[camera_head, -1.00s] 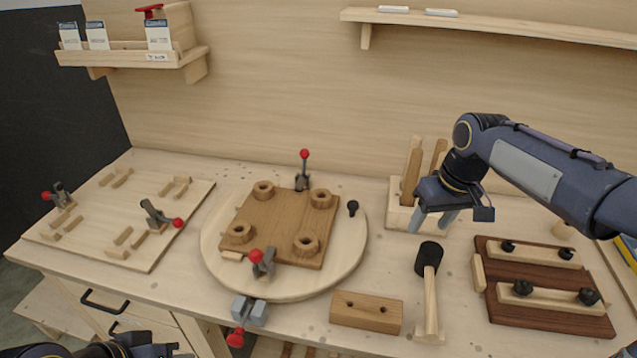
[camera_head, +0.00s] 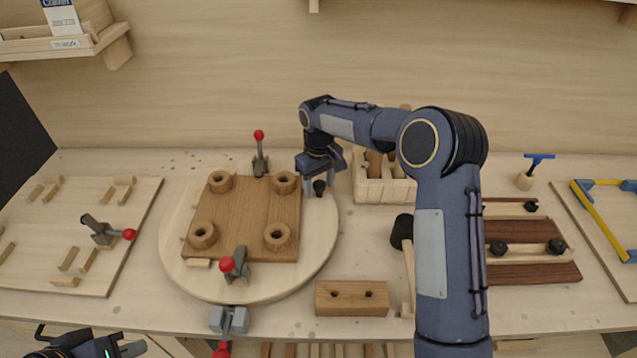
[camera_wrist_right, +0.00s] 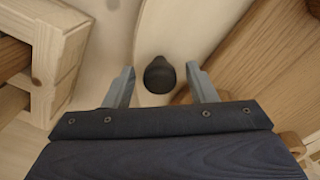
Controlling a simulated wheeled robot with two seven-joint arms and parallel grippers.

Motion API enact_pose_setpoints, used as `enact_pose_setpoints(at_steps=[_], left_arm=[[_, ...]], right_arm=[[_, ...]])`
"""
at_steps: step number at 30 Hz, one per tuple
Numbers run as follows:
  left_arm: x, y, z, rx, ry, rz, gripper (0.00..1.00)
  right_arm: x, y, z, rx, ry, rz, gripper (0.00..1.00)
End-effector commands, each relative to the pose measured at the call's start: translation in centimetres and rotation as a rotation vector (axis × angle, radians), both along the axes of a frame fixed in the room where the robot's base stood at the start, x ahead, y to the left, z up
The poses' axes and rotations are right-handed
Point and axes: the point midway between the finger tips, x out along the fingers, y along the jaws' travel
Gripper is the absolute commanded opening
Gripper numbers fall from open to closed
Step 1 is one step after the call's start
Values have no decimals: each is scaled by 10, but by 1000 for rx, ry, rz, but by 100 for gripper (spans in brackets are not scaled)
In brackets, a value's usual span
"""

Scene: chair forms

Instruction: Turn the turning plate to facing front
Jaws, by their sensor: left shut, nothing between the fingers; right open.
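The turning plate (camera_head: 322,235) is a round pale wood disc on the bench. A square brown board with several round wooden rings (camera_head: 235,225) lies on it. A black knob (camera_head: 319,187) stands near the plate's right rim. My right gripper (camera_head: 322,181) is open at this knob, one finger on each side. In the right wrist view the knob (camera_wrist_right: 159,75) sits between the two parted fingertips of the right gripper (camera_wrist_right: 160,72), with gaps on both sides. My left gripper (camera_head: 128,345) is shut and empty at the lower left edge, away from the plate, partly cut off.
Red-tipped clamps (camera_head: 235,265) stand at the board's front and back edges. A wooden rack (camera_head: 375,190) is right of the plate. A drilled wooden block (camera_head: 351,298) lies in front. A mallet (camera_head: 402,232) is partly behind my right arm. A pale jig board (camera_head: 130,210) is at left.

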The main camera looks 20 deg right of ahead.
Motion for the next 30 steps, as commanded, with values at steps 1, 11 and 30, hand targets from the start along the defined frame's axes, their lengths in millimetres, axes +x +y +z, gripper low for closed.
enact_pose_setpoints(at_steps=[1, 11, 30], left_arm=[[0, 0, 1, 0, 0, 0, 0], [0, 0, 1, 0, 0, 0, 0], [0, 0, 0, 0, 0, 0, 0]], right_arm=[[0, 0, -3, 0, 1, 0, 51], [0, 0, -7, 0, -1, 0, 50], [-1, 0, -7, 0, -1, -5, 0]])
